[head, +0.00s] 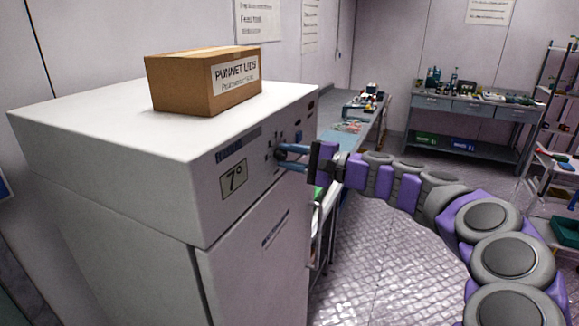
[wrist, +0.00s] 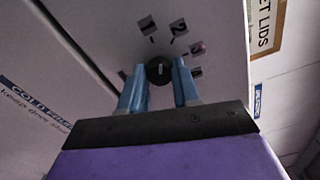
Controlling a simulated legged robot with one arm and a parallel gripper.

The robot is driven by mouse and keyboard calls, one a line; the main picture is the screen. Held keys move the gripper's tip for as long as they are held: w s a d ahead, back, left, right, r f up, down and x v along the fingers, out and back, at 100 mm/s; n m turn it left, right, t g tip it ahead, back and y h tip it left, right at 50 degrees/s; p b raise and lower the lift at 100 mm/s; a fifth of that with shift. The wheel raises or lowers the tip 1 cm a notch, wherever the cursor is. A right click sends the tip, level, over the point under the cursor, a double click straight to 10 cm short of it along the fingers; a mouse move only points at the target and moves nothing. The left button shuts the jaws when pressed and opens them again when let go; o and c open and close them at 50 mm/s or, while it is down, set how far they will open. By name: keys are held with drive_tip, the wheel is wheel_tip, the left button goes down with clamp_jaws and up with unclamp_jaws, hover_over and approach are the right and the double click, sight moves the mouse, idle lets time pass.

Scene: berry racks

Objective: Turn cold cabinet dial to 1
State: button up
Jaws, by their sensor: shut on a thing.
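The cold cabinet (head: 120,170) is a large white box on the left in the head view. Its front panel has a display reading 7° and a dial. The dial (wrist: 158,71) is a dark round knob in the wrist view, ringed by small number tags; a 2 (wrist: 178,26) is legible, the others are hard to read. My gripper (head: 284,158) reaches the panel from the right. Its blue fingers, also in the wrist view (wrist: 160,82), are shut on the dial, one on each side. The dial's pointer direction is too unclear to tell.
A cardboard box labelled punnet lids (head: 203,80) sits on top of the cabinet. A bench (head: 362,122) stands beyond it, a grey table (head: 470,106) with items at the back, and a shelf rack (head: 552,140) at the right. The middle floor (head: 370,265) is clear.

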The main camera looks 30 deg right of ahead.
drive_tip(key=shift+a+f+n+b, duration=0.1)
drive_tip(key=shift+f+n+b, duration=0.05)
drive_tip(key=shift+n+b, duration=0.6)
drive_tip(key=shift+f+n+b, duration=0.15)
drive_tip(key=shift+n+b, duration=0.35)
drive_tip(key=shift+n, duration=0.35)
drive_tip(key=o, duration=1.1)
drive_tip(key=shift+r, duration=0.15)
drive_tip(key=shift+c, duration=0.2)
drive_tip(key=shift+s+d, duration=0.15)
drive_tip(key=shift+d, duration=0.1)
drive_tip(key=p+v, duration=0.2)
drive_tip(key=v, duration=1.5)
drive_tip(key=shift+p, duration=0.3)
drive_tip(key=shift+d, duration=0.15)
